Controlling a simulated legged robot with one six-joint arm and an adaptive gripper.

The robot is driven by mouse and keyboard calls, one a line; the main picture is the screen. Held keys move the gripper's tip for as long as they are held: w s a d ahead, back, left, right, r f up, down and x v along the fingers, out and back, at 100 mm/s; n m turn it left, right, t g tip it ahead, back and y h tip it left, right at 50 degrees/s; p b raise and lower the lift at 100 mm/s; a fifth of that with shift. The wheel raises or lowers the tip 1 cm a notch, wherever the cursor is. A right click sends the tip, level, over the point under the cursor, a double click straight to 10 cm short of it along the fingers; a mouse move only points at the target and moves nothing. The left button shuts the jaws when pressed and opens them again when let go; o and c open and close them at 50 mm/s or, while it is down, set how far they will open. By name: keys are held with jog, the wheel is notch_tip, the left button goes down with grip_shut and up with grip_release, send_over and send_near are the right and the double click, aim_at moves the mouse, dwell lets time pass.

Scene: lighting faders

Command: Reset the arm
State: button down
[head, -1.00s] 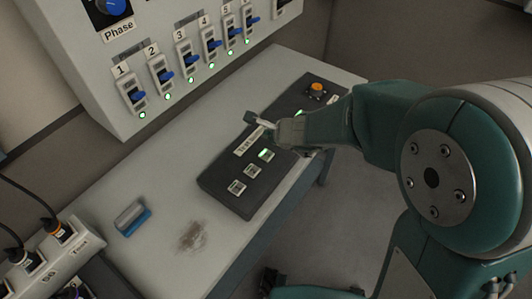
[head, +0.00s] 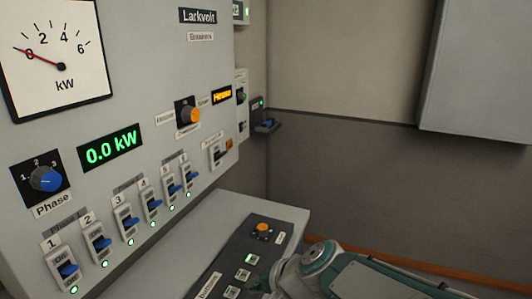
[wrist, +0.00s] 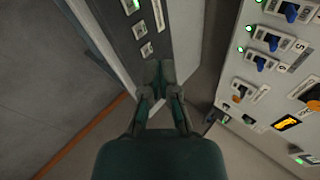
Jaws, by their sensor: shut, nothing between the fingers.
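My gripper (wrist: 160,75) shows in the wrist view with its fingers together and nothing between them. It points toward the edge of the bench and the dark button box. In the head view my green arm reaches in at the bottom right, and my fingertips are not clearly seen there. The dark button box (head: 228,258) lies on the bench, with an orange knob (head: 262,229) at its far end and several pale buttons, one lit green (head: 251,258). The wrist view also shows the box (wrist: 120,32). I cannot tell how far my gripper is from it.
A grey breaker panel (head: 170,95) stands behind the bench, with numbered blue-lever switches, lit green lamps, a kW dial (head: 58,55) and a display (head: 112,148) reading 0.0 kW. The pale bench (head: 285,208) ends at the right, with open floor beyond. A grey cabinet (head: 480,70) hangs at upper right.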

jog(key=s+d+r+n+h, duration=0.1)
jog(key=s+d+n+h, duration=0.2)
jog(key=s+d, duration=0.3)
jog(key=s+d+r+n+h, duration=0.1)
jog(key=s+d+n+h, duration=0.2)
jog(key=s+d, duration=0.3)
jog(key=d+h, duration=0.1)
jog(key=d, duration=0.4)
jog(key=shift+d+r+n, duration=0.3)
jog(key=shift+n, duration=0.1)
dwell(0.9)
